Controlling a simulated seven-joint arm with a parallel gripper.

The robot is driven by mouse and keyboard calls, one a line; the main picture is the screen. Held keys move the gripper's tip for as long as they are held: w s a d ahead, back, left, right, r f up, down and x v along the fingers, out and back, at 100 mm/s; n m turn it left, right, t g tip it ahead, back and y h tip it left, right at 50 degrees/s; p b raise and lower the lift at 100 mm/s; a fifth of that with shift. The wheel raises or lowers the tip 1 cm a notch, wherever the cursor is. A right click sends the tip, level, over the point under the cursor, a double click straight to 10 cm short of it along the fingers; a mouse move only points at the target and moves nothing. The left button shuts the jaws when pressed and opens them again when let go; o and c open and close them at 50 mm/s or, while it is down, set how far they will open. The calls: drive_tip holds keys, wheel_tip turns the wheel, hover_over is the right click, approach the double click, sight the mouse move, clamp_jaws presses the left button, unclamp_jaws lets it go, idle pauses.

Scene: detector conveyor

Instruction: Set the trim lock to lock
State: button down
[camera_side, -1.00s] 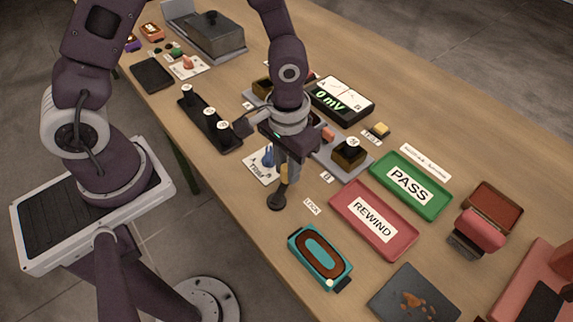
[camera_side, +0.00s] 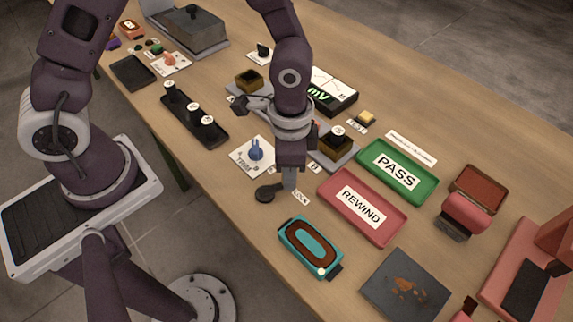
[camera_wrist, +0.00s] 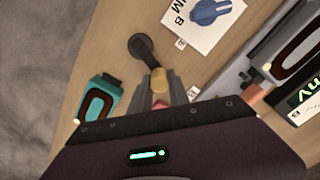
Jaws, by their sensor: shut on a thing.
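The trim lock is a dark lever with a round base (camera_side: 265,194), near the table's front edge, beside the white TRIM card (camera_side: 252,156) with its blue knob.
A teal-rimmed oval device (camera_side: 310,247) lies in front. The red REWIND tray (camera_side: 362,208) and green PASS tray (camera_side: 397,172) are to the right. A black rack with several knobs (camera_side: 195,114) stands left, the meter (camera_side: 333,91) behind my gripper.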

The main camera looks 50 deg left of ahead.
drive_tip(key=shift+s+d+m, duration=0.15)
drive_tip(key=shift+d+m, duration=0.3)
drive_tip(key=shift+m, duration=0.45)
drive_tip(key=c, duration=1.2)
unclamp_jaws()
drive_tip(key=shift+c, duration=0.2)
wheel_tip(320, 180, up, 7)
drive_tip(key=shift+r, duration=0.1)
